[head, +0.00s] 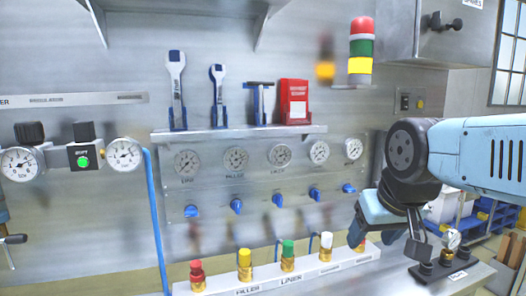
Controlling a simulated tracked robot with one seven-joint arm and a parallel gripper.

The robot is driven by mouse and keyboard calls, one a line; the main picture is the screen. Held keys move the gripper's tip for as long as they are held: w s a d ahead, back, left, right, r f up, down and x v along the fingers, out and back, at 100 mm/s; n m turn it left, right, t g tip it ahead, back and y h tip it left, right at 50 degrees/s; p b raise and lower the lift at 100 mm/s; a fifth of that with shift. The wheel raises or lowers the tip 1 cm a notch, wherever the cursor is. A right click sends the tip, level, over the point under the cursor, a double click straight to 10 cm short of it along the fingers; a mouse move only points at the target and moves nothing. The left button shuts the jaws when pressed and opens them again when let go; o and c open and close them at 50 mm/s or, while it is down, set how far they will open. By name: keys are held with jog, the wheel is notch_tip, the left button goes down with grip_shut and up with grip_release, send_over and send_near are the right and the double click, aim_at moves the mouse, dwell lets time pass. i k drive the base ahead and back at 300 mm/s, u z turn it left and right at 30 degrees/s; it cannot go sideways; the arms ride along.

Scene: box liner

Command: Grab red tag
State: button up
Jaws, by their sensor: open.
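The red tag (294,101) is a red upright piece with a white label panel. It stands at the right end of the wall shelf in the head view, unobstructed. My gripper (385,232) is at the right of the view, lower than the shelf and to the right of the tag, clear of it. It points downward, in front of the panel's lower right part. It is open, and I see nothing held in it. Its fingertips are hard to make out.
The shelf (240,134) also holds two wrenches (176,85) (218,92) and a T-shaped tool (260,100). A stack light (360,50) stands right of the tag. Gauges and blue valves line the panel below. Coloured fittings (245,262) stand along the bottom.

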aim_at(298, 90)
jog(key=z, duration=0.05)
jog(key=k, duration=1.15)
jog(key=z, duration=0.65)
jog(key=i, duration=1)
jog(key=u, duration=0.05)
